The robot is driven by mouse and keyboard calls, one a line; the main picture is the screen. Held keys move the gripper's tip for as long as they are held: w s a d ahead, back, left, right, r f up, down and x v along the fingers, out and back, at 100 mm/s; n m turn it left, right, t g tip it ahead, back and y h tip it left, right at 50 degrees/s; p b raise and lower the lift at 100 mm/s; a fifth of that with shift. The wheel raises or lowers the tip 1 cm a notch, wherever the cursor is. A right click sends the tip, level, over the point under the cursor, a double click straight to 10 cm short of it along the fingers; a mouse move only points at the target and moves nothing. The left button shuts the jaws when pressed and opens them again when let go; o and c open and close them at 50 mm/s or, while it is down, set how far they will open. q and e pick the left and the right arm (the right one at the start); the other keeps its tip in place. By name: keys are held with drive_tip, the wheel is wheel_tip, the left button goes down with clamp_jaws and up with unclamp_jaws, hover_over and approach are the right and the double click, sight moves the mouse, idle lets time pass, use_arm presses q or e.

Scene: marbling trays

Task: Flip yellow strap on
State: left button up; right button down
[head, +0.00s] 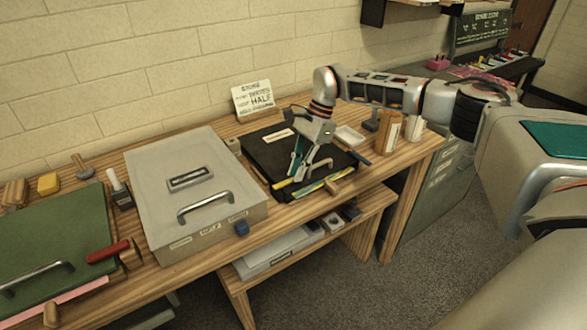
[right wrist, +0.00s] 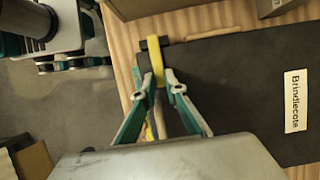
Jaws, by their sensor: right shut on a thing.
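A black tray lid (head: 262,158) lies on the wooden bench, with a pale label on top. In the right wrist view the dark lid (right wrist: 235,110) carries a label reading "Brindlecote" (right wrist: 296,100). A yellow strap (head: 281,183) shows at the lid's front edge, beside my right gripper (head: 298,180). In the right wrist view the yellow strap (right wrist: 155,58) runs between the fingertips of my right gripper (right wrist: 160,84), which is shut on it. The fingers hide part of the strap. My left gripper is not in view.
A grey box (head: 160,170) with a metal handle stands left of the black lid.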

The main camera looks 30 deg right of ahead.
idle(0.4)
drive_tip(key=c, duration=2)
unclamp_jaws()
drive_tip(key=shift+a, duration=0.1)
drive_tip(key=shift+c, duration=0.2)
drive_tip(key=v, duration=1.2)
